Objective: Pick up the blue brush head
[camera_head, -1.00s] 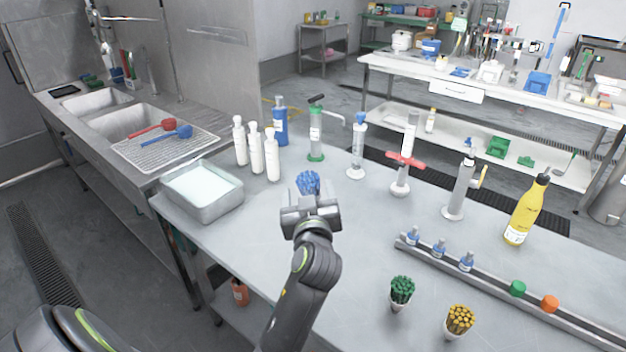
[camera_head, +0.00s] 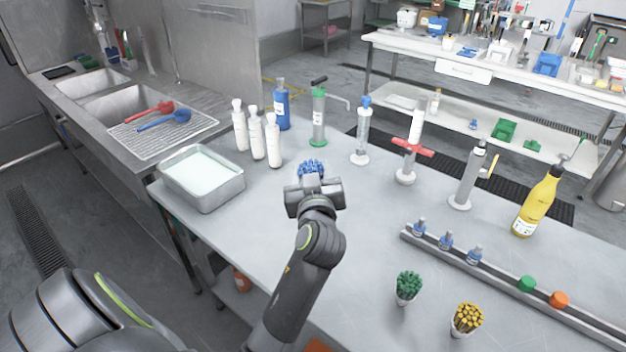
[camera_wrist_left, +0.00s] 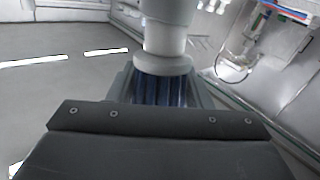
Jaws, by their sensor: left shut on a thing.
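The blue brush head (camera_head: 311,167) shows as a tuft of blue bristles just beyond my left gripper (camera_head: 313,184) in the head view. In the left wrist view, dark blue bristles (camera_wrist_left: 160,90) sit between the fingers of this gripper, under a pale round collar (camera_wrist_left: 163,63). My left gripper is shut on the brush head, near the table's left part. The gripper body hides the lower part of the brush head in the head view. I cannot tell whether it touches the table. My right gripper is not in view.
White bottles (camera_head: 257,138) and a metal tray (camera_head: 230,187) stand left of the gripper. A green pump (camera_head: 318,118) stands behind. Green (camera_head: 408,285) and yellow (camera_head: 467,318) brush heads and a rail (camera_head: 500,271) are at right. The middle of the table is clear.

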